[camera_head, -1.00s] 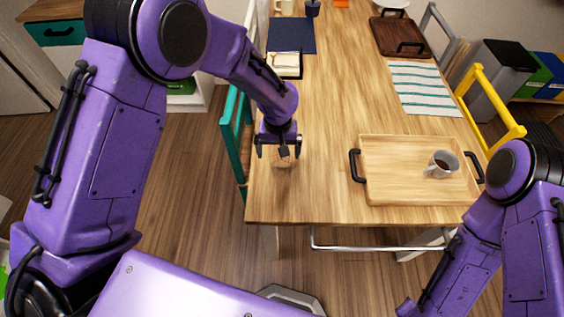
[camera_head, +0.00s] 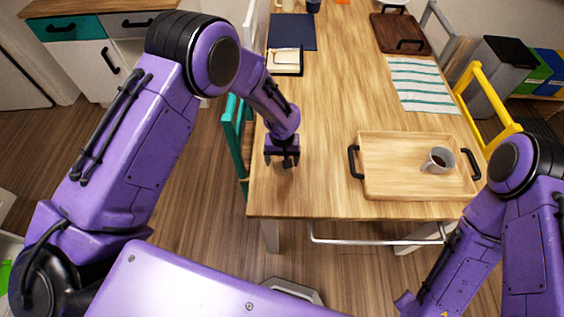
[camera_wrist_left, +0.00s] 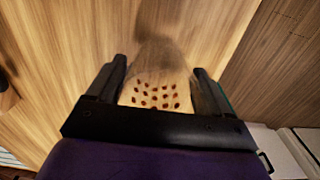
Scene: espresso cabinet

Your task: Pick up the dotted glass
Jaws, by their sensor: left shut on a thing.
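The dotted glass (camera_wrist_left: 157,92) shows in the left wrist view as a clear glass with rows of dark red dots. It sits between the two black fingers of my left gripper (camera_wrist_left: 155,85), which is shut on it. In the head view my left gripper (camera_head: 283,162) points down over the near left corner of the wooden table (camera_head: 320,195). The glass is not clearly visible there, and I cannot tell its height above the table. My right arm is at the lower right, with its gripper out of view.
A wooden tray (camera_head: 400,185) with black handles holds a grey mug (camera_head: 437,160) on the right. A teal chair (camera_head: 236,135) stands at the left edge, a yellow chair (camera_head: 485,105) at the right. A striped cloth (camera_head: 422,85) lies farther back. The table's middle is clear.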

